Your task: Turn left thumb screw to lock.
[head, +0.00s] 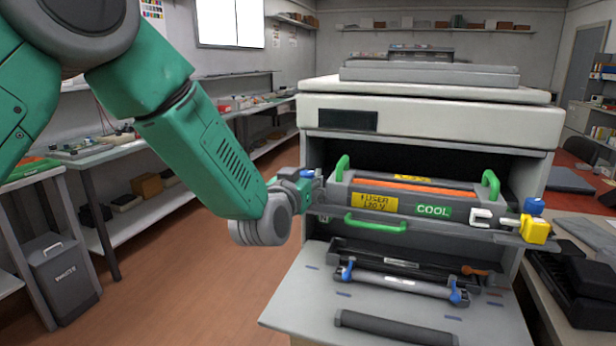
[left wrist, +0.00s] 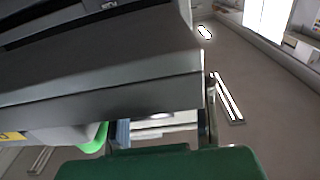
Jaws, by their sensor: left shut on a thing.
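The fuser unit (head: 405,196) is a grey block with yellow labels, an orange stripe and a green COOL label, in the open front of the printer. The left thumb screw (head: 307,172) is blue, at the unit's left end; a blue part of it shows in the left wrist view (left wrist: 122,133). My left gripper (head: 303,186) is shut on this screw, its fingers partly hidden. The right thumb screw (head: 534,206), also blue, stands above a yellow block (head: 535,230) at the other end. My right gripper is not in view.
Green handles (head: 490,185) rise from the unit, and a green bar handle (head: 375,223) is on its front. Below, a lowered grey door (head: 400,315) carries rollers with blue ends. The printer (head: 430,115) surrounds the unit; open floor (head: 190,270) lies left.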

